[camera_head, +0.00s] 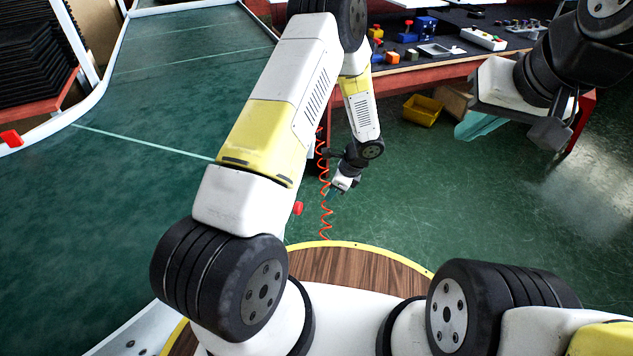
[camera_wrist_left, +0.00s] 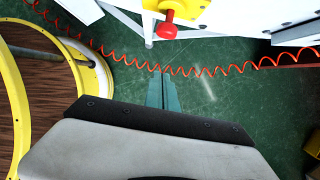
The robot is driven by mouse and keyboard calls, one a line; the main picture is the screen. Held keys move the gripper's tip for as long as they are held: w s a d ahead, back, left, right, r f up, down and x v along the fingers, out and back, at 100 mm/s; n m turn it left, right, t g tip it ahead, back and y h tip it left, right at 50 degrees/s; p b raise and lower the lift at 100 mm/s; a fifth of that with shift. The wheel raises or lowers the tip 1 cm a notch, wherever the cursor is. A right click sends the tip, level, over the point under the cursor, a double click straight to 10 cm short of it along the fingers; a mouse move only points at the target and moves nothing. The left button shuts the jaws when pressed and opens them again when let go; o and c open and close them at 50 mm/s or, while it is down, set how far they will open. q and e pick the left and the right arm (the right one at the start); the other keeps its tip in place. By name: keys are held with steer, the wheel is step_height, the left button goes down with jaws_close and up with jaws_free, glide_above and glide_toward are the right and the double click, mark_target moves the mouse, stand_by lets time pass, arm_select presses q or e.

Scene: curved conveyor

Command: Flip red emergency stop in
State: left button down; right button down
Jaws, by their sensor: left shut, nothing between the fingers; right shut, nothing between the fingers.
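The red emergency stop (camera_wrist_left: 168,30) is a red mushroom-shaped button on a yellow box (camera_wrist_left: 174,5) at the top of the left wrist view. In the head view the red button (camera_head: 298,208) shows small beside my left upper arm, which hides its box. My left gripper (camera_wrist_left: 163,90) is shut and empty, its teal fingers pointing towards the button's side and apart from it. In the head view my left gripper (camera_head: 328,191) is small, to the right of the button. My right gripper (camera_head: 478,126) is shut and empty at the upper right, far from the button.
A red coiled cable (camera_wrist_left: 222,70) crosses just beyond the left fingertips. The green conveyor (camera_head: 120,200) fills the left, with another red part (camera_head: 11,138) on its edge. A cluttered workbench (camera_head: 455,62) and a yellow bin (camera_head: 422,110) stand behind. The green floor (camera_head: 450,200) at right is clear.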

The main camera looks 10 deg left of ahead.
mark_target(302, 205)
arm_select(q)
steer(key=w+a+f, duration=0.1)
steer(key=a+f, duration=0.6)
steer(key=f, duration=0.2)
steer(key=shift+a, duration=0.3)
steer(key=shift+f, duration=0.1)
steer(key=shift+w+a, duration=0.2)
steer(key=shift+a, duration=0.9)
